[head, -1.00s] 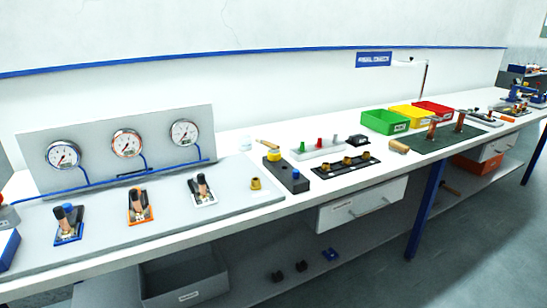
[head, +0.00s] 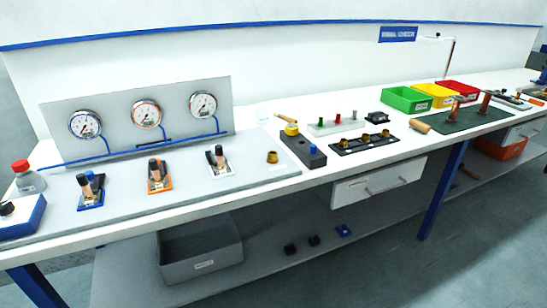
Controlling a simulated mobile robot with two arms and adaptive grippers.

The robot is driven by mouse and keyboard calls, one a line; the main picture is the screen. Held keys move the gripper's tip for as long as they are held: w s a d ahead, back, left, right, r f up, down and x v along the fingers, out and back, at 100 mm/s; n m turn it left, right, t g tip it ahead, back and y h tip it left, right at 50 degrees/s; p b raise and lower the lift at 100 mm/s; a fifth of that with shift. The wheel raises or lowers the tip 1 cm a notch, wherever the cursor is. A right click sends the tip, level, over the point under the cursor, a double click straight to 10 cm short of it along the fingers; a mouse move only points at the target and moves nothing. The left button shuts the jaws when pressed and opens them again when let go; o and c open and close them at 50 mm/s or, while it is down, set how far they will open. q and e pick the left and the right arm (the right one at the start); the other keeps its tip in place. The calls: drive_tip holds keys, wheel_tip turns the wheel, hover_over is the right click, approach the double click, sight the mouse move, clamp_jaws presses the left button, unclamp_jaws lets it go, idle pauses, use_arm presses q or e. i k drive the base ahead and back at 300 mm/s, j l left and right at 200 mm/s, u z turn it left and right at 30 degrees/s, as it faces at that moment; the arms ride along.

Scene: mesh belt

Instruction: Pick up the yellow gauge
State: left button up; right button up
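Three round dial gauges, a blue-rimmed one (head: 85,124), an orange-rimmed one (head: 146,114) and a white one (head: 203,105), are on the upright grey panel at the left; none is yellow. Neither of my grippers is in view.
Tool holders on blue, orange and white plates stand before the panel, with a brass fitting (head: 272,157) to their right. A black rack (head: 362,143) lies right of the dark block. Green, yellow (head: 436,96) and red bins stand farther right. A drawer (head: 380,182) is below the bench top.

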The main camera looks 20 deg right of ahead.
sight(291, 129)
drive_tip(key=i+l, duration=0.15)
drive_tip(key=l, duration=0.2)
drive_tip(key=i+l, duration=0.1)
drive_tip(key=l, duration=0.2)
drive_tip(key=i+l, duration=0.15)
drive_tip(key=l, duration=0.2)
drive_tip(key=i+l, duration=0.15)
drive_tip(key=l, duration=0.15)
drive_tip(key=i+l, duration=0.15)
drive_tip(key=l, duration=0.2)
